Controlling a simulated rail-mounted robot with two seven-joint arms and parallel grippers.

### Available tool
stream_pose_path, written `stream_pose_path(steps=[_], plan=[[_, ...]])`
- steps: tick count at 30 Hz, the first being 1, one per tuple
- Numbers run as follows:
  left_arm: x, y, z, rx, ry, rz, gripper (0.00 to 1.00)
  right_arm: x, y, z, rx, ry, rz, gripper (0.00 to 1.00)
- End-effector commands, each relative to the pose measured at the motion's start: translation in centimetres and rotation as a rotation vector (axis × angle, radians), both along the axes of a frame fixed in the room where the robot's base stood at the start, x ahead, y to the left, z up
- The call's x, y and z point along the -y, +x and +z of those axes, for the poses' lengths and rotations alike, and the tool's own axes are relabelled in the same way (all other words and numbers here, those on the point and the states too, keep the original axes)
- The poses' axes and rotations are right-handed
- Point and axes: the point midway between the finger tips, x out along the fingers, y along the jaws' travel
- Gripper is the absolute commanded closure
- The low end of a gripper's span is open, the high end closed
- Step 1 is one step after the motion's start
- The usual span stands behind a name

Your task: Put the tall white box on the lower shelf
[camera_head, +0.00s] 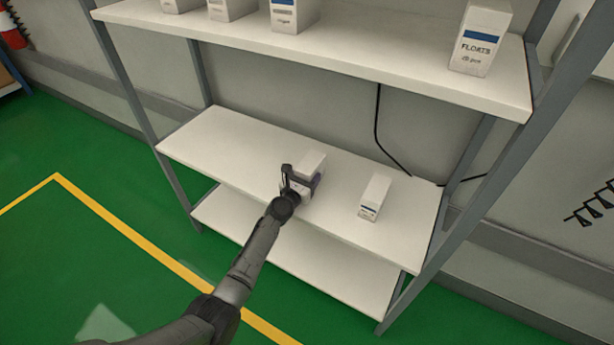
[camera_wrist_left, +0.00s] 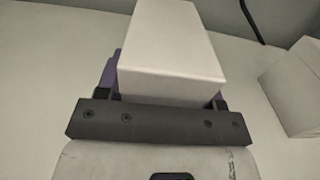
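A tall white box (camera_head: 312,162) is at the middle shelf board (camera_head: 228,140), left of a second white box. In the left wrist view the tall white box (camera_wrist_left: 170,60) sits between the purple-padded fingers, with no clear gap at its sides. My left gripper (camera_head: 302,184) is shut on it, reaching in from the front. The box looks upright and on or very close to the board; its lower part is hidden by the gripper. My right gripper is not in view.
A smaller white box (camera_head: 374,197) stands to the right on the same board. The upper board (camera_head: 350,55) carries several white boxes, one (camera_head: 480,40) at its right end. A bottom board (camera_head: 335,270) looks empty. Grey posts (camera_head: 460,225) frame the rack; a black cable (camera_head: 378,125) hangs behind.

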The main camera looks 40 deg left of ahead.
Motion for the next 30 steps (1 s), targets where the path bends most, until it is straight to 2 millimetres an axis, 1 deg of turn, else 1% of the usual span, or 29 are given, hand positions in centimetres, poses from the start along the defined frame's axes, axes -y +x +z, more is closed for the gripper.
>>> stream_pose_path(steps=[1,7,14,17,20,24,30], plan=[[0.0,0.0,0.1,0.000,0.000,0.000,0.34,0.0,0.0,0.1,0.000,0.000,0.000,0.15],[0.0,0.0,0.1,0.000,0.000,0.000,0.15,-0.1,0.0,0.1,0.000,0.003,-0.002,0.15],[0.0,0.0,0.1,0.000,0.000,0.000,0.15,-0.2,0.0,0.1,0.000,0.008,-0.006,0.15],[0.0,0.0,0.6,0.000,0.000,0.000,0.15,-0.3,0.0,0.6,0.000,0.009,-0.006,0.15],[0.2,-1.1,0.6,-0.001,-0.001,0.000,0.15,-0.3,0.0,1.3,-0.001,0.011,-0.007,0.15],[0.6,-3.7,0.7,-0.002,0.000,0.001,0.15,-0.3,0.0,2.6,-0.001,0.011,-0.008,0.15],[1.2,-7.4,0.5,-0.003,-0.001,0.000,0.15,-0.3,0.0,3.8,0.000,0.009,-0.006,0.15]])
